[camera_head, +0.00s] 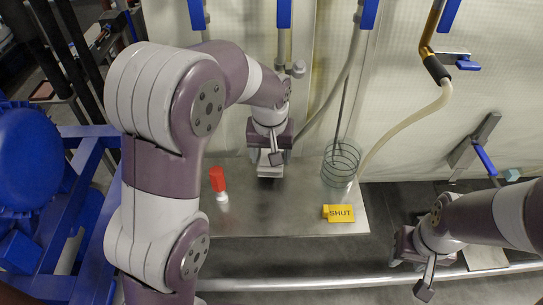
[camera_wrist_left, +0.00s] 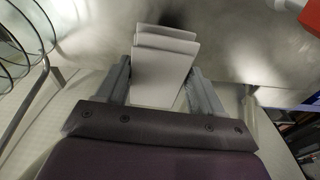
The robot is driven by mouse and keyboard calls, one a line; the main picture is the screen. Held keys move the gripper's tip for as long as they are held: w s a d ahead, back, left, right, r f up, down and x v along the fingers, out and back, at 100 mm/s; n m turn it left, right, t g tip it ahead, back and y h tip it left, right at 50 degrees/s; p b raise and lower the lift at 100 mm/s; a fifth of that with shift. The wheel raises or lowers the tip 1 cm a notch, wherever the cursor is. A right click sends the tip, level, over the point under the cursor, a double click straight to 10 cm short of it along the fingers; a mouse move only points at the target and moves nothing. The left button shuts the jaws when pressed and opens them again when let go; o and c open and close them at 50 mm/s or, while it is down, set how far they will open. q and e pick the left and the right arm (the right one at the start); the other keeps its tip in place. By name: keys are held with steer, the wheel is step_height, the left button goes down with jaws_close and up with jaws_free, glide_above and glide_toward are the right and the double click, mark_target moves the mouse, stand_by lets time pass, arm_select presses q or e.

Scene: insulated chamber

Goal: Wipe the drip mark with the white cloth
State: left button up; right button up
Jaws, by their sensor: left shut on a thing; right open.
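My left gripper (camera_head: 270,160) is over the back of the metal table, close to the pale wall. It is shut on the white cloth (camera_head: 270,171), which shows as a folded white pad (camera_wrist_left: 162,70) between the two fingers in the left wrist view. The pad is at or just above the metal surface; I cannot tell whether it touches. A dark patch (camera_wrist_left: 182,18) lies beyond the pad in the left wrist view; I cannot tell whether it is the drip mark or a shadow. My right gripper (camera_head: 411,268) is open and empty, low at the right.
A pipe rail (camera_head: 300,284) runs in front. Hoses hang along the wall.

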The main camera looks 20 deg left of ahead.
arm_select(q)
steer(key=r+p, duration=0.1)
steer(key=s+r+p, duration=0.1)
steer(key=r, duration=0.1)
steer(key=shift+d+r, duration=0.1)
steer(key=shift+r, duration=0.1)
steer(key=shift+w, duration=0.1)
steer(key=shift+w+r, duration=0.35)
steer(key=shift+r, duration=0.45)
steer(key=shift+s+r, duration=0.1)
steer(key=shift+s, duration=0.05)
arm_select(e)
steer(key=shift+s+d+r, duration=0.15)
steer(key=shift+d+r, duration=0.05)
steer(key=shift+r, duration=0.35)
steer(key=shift+s+d+r, duration=0.1)
steer(key=shift+d+r, duration=0.1)
steer(key=shift+r, duration=0.35)
arm_select(q)
steer(key=shift+s, duration=0.15)
arm_select(e)
steer(key=shift+s, duration=0.15)
